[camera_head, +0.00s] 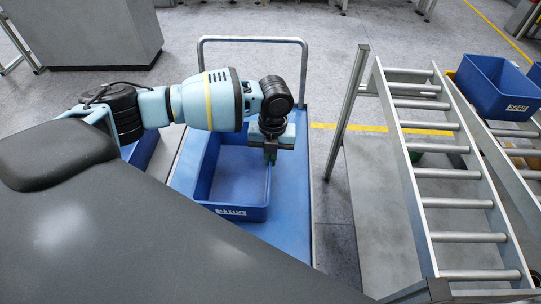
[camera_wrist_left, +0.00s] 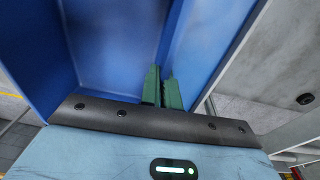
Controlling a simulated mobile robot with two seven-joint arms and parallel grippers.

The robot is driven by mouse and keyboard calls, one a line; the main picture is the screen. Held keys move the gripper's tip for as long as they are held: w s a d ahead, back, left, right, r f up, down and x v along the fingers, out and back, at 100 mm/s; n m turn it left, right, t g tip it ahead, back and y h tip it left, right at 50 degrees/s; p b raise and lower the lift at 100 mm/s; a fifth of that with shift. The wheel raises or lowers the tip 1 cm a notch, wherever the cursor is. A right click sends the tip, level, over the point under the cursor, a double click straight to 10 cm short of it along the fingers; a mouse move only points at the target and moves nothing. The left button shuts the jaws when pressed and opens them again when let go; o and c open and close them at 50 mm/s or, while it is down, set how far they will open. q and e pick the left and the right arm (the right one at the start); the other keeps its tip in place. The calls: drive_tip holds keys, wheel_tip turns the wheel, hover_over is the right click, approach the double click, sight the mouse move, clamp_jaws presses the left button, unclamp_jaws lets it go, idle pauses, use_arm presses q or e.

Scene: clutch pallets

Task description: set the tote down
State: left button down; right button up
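A blue open tote (camera_head: 243,212) with white lettering on its front wall is at the blue platform trolley (camera_head: 291,225). It looks empty; whether its base touches the platform I cannot tell. My left gripper (camera_head: 270,160) points down at the tote's right wall. In the left wrist view the green fingers (camera_wrist_left: 162,90) stand close together on either side of the blue wall of the tote (camera_wrist_left: 100,45), closed on its rim. The arm hides the tote's far part. My right gripper is not in view.
The trolley's grey handle (camera_head: 252,39) rises at the far end. A roller conveyor (camera_head: 451,172) stands at the right, with another blue tote (camera_head: 499,86) beyond it. A blue piece (camera_head: 143,149) shows partly behind my arm. A grey cabinet (camera_head: 85,30) is at the back left.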

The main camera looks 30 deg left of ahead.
use_arm(q)
drive_tip(key=c, duration=2.1)
unclamp_jaws()
drive_tip(key=shift+f, duration=0.1)
drive_tip(key=o, duration=0.5)
drive_tip(key=shift+c, duration=0.2)
wheel_tip(320, 180, up, 12)
drive_tip(key=w, duration=0.1)
drive_tip(key=shift+s+d, duration=0.1)
